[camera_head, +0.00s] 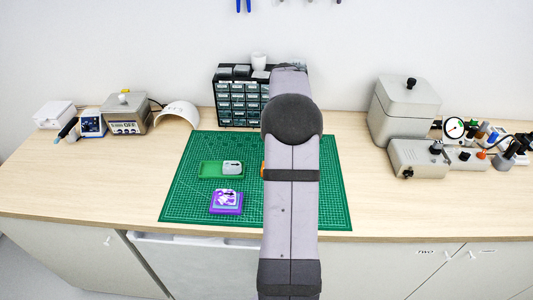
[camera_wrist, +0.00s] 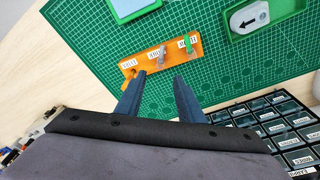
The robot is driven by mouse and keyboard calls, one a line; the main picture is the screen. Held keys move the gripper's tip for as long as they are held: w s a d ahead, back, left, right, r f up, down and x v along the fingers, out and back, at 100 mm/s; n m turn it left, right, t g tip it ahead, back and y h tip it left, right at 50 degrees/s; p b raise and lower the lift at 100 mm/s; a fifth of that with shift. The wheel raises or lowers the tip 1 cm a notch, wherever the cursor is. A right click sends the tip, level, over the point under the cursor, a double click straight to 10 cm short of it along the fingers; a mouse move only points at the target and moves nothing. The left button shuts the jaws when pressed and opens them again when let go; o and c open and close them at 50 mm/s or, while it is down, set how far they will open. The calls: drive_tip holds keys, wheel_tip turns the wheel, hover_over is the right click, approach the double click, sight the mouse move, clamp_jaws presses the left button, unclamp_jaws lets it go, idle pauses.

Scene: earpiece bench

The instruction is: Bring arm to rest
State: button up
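My arm (camera_head: 291,170) stretches over the green cutting mat (camera_head: 180,210) in the head view and hides the middle right of the mat. My gripper (camera_wrist: 160,90) shows in the wrist view with two dark blue fingers apart and nothing between them. Its fingertips appear in front of an orange labelled strip (camera_wrist: 140,62), which holds small grey and green pieces. I cannot tell how far above the strip they are. In the head view my gripper is hidden behind the arm, and only an orange edge of the strip shows beside it.
A green tray (camera_head: 207,170) with a grey arrow-marked piece (camera_head: 232,168) and a purple block (camera_head: 226,208) are on the mat's left. A drawer cabinet (camera_head: 237,104) stands behind. Machines stand left and right, including a grey lidded box (camera_head: 405,110). Bare bench lies right of the mat.

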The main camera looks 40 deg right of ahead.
drive_tip(key=a+n+y, duration=0.1)
drive_tip(key=a+n, duration=0.7)
drive_tip(key=a, duration=1.4)
drive_tip(key=s+a+f+n, duration=0.2)
drive_tip(key=s+a+n, duration=0.2)
drive_tip(key=s+a, duration=0.3)
drive_tip(key=s+a+f+n, duration=0.2)
drive_tip(key=s+a+n, duration=0.2)
drive_tip(key=s+a, duration=0.4)
drive_tip(key=shift+a+f+y, duration=0.3)
drive_tip(key=shift+a+y, duration=0.1)
drive_tip(key=shift+a, duration=0.4)
wheel_tip(320, 180, down, 10)
drive_tip(key=b, duration=0.9)
drive_tip(key=shift+r+b, duration=0.15)
drive_tip(key=shift+b, duration=0.2)
